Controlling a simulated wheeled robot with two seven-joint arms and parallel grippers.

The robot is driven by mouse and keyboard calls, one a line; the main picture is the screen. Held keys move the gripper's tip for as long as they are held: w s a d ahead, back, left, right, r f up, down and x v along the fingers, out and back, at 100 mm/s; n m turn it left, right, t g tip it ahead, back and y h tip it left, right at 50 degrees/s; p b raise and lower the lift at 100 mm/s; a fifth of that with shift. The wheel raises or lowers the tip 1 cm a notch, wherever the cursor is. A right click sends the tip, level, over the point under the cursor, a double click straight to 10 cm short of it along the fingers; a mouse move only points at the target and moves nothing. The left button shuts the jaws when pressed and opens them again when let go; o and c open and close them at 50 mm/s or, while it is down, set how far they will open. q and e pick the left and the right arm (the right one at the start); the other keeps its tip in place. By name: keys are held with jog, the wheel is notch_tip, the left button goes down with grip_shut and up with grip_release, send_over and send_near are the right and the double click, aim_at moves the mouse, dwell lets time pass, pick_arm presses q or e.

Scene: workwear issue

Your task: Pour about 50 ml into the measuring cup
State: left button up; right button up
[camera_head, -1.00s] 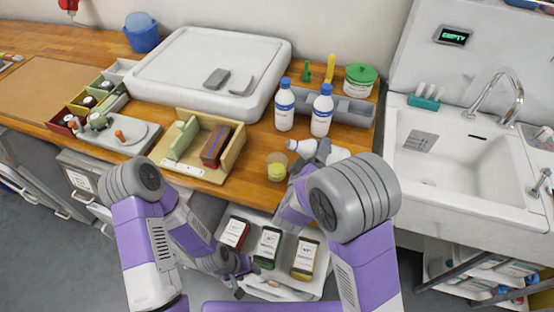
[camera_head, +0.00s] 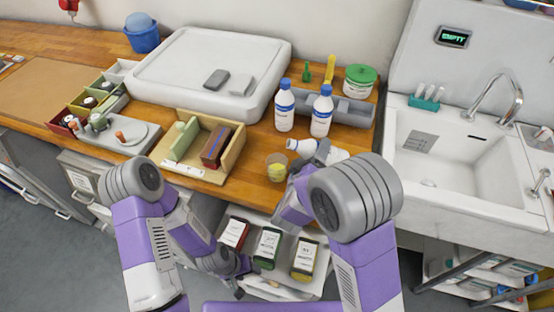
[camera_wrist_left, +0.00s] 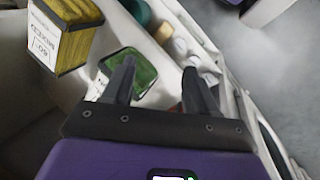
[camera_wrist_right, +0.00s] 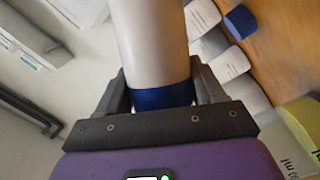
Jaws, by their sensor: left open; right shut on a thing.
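The measuring cup (camera_head: 277,167) is a small clear cup with yellowish content low inside, standing near the counter's front edge. Its yellowish side also shows at the edge of the right wrist view (camera_wrist_right: 304,122). My right gripper (camera_head: 318,155) is shut on a white bottle (camera_head: 303,146), tilted nearly flat with its mouth toward the cup, just above and right of it. The bottle and its blue band fill the middle of the right wrist view (camera_wrist_right: 152,45). I cannot make out a stream. My left gripper (camera_wrist_left: 155,75) is open and empty, low before the counter above an open drawer.
Two upright white bottles with blue caps (camera_head: 285,105) stand behind the cup, by a grey rack (camera_head: 352,110). A wooden tray (camera_head: 232,152) is left of it. The drawer below holds several labelled containers (camera_head: 267,245). A sink (camera_head: 460,160) is at right.

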aim_at(314, 143)
jog(key=shift+a+r+m+p, duration=0.1)
jog(key=shift+r+m+p, duration=0.25)
jog(key=shift+r, duration=0.15)
jog(key=shift+a+r+m+g+p, duration=0.5)
jog(key=shift+r+m+p, duration=0.15)
jog(key=shift+m+p, duration=0.25)
jog(key=shift+a+f+m+y, duration=0.1)
jog(key=shift+f+m+y, duration=0.2)
jog(key=shift+f+m, duration=0.2)
jog(key=shift+m+g, duration=0.4)
jog(key=shift+m, duration=0.05)
jog(key=shift+r+m+y+p, duration=0.25)
jog(key=shift+m+y+p, duration=0.15)
jog(key=shift+m+y, duration=0.2)
jog(key=shift+d+r+m+g+y+p, duration=0.15)
jog(key=shift+d+r+m+g+p, duration=0.1)
jog(key=shift+r+p, duration=0.25)
jog(key=shift+d+r+m+g+y+p, duration=0.15)
jog(key=shift+r+m+p, duration=0.1)
jog(key=shift+r+p, duration=0.2)
jog(key=shift+f+m+g+y+b, duration=0.45)
jog(key=shift+m+y+b, duration=0.15)
jog(key=shift+m+y, duration=0.3)
jog(key=shift+m, duration=0.3)
